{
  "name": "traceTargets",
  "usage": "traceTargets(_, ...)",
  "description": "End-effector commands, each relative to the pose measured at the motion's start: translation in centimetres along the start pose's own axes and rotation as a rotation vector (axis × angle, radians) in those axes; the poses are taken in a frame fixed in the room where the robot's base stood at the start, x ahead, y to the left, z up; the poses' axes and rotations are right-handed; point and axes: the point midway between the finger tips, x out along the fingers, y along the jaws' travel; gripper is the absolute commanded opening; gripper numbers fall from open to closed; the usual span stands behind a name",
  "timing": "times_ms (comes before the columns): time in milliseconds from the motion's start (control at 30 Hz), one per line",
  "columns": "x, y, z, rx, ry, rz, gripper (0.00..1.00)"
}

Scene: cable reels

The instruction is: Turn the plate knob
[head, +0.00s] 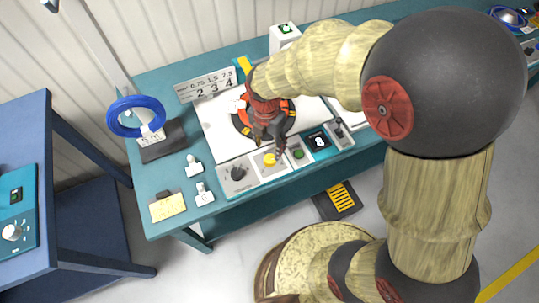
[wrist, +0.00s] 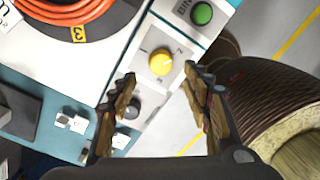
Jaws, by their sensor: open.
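A yellow knob (head: 269,159) sits on a white square plate in the control strip at the front of the teal bench. In the wrist view the yellow knob (wrist: 160,62) has small marks around it and lies just beyond the gap between my fingertips. My gripper (head: 270,148) is open and empty above the strip; its fingers (wrist: 158,82) point at the knob without visible contact. A black knob (head: 238,173) sits left of the yellow one; it also shows in the wrist view (wrist: 132,110), near one finger. I cannot tell from lettering which knob is the plate knob.
A green button (head: 298,154), a small display (head: 320,141) and a lever (head: 338,128) continue the strip rightward. Behind it is an orange cable coil (head: 241,126). A blue reel (head: 135,116) stands left. A yellow-striped pedal (head: 340,199) is on the floor.

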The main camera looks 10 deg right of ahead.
Motion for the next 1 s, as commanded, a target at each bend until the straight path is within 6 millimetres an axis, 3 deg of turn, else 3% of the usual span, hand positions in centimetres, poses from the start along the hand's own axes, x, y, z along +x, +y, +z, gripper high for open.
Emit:
traceTargets(200, 3.7, -0.1, -0.1, 0.002, 0.003, -0.004, 0.49)
traceTargets(433, 6.4, -0.1, 0.0, 0.003, 0.001, -0.002, 0.49)
traceTargets(833, 7.0, -0.1, 0.0, 0.004, 0.001, -0.001, 0.49)
traceTargets(1000, 7.0, -0.1, -0.1, 0.004, 0.001, -0.001, 0.39)
